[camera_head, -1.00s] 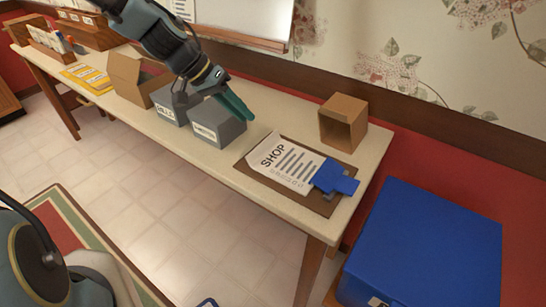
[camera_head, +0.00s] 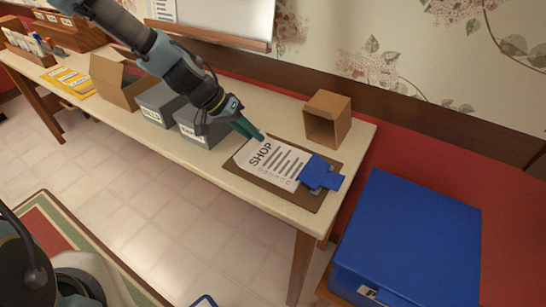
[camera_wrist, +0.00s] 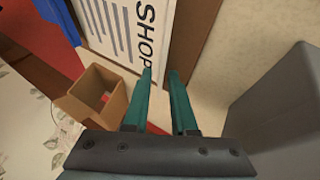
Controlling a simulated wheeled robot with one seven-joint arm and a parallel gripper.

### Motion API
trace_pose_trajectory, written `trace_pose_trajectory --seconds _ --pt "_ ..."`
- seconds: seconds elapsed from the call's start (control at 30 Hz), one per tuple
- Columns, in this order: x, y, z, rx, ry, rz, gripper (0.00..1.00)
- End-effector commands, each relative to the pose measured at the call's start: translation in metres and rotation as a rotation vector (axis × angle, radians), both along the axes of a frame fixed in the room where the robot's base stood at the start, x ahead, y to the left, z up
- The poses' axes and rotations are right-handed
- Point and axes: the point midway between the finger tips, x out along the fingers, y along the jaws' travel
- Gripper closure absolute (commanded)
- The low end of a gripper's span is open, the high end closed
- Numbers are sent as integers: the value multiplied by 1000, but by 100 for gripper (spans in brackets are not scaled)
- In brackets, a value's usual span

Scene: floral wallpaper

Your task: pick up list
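The list is a white paper headed "SHOP" (camera_head: 272,163) with printed lines, lying on a brown clipboard (camera_head: 306,199) with a blue clip (camera_head: 321,174) at its right end. The paper (camera_wrist: 128,30) also shows at the top of the wrist view. My gripper (camera_head: 262,138) is just above the top edge of the paper, by the word SHOP. In the wrist view its two green fingers (camera_wrist: 161,75) are parted with nothing between them. Whether the fingertips touch the paper cannot be told.
An open cardboard box (camera_head: 327,118) stands behind the clipboard. Grey boxes (camera_head: 197,130) stand left of it on the long table (camera_head: 238,183). A large blue box (camera_head: 412,240) stands right of the table. A yellow paper (camera_head: 70,80) lies at the far left.

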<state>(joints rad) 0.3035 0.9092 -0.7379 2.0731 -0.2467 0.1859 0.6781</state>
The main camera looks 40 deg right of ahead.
Motion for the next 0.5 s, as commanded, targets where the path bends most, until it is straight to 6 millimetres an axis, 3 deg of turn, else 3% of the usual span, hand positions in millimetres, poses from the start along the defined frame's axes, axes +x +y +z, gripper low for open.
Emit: trace_pose_trajectory --seconds 0.03,0.23,0.5 --pt "0 0 0 0 0 0 77" --pt "0 0 0 0 0 0 100" --pt "0 0 0 0 0 -1 100"
